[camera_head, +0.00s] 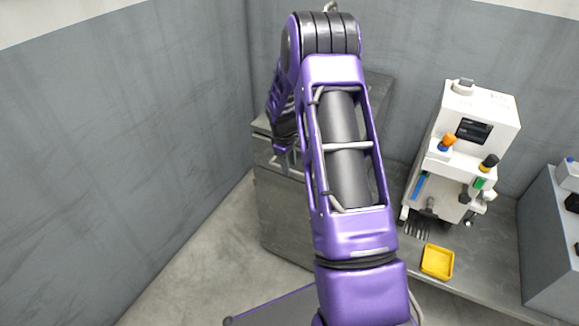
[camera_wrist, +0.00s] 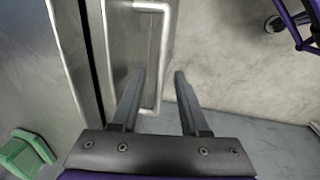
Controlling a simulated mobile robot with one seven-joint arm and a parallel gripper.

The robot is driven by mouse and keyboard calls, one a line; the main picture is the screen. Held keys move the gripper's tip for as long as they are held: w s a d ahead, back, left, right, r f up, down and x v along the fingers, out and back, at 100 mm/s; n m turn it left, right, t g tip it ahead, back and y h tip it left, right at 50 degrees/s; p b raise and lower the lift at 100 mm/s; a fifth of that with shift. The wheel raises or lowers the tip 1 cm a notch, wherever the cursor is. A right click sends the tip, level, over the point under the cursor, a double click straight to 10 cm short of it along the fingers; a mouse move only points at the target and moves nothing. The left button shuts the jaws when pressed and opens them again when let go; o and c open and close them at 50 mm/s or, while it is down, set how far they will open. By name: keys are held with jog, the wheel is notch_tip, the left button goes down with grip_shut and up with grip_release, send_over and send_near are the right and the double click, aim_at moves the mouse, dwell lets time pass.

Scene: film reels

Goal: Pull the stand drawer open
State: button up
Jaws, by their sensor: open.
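The grey metal stand (camera_head: 283,222) stands in the corner, partly hidden behind my purple arm. Its drawer front (camera_wrist: 120,50) shows in the wrist view as a brushed metal panel. A narrow dark gap runs along one edge of it. A pale bar handle (camera_wrist: 164,40) is fixed to that front. My gripper (camera_wrist: 160,76) is open, with one finger on each side of the handle's bar in the wrist view. I see no clear contact between fingers and bar. In the head view my gripper (camera_head: 281,150) is small beside the stand's upper front, and the handle is hard to make out.
A white machine (camera_head: 478,125) and a yellow tray (camera_head: 437,262) are on the grey bench at right. A grey cabinet (camera_head: 548,240) is at the far right. A green object (camera_wrist: 25,152) shows in the wrist view. Bare floor (camera_head: 205,265) lies left of the stand.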

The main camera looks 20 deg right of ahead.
jog(key=shift+w+f, duration=0.1)
jog(key=shift+f, duration=0.2)
grip_shut()
dwell(1.3)
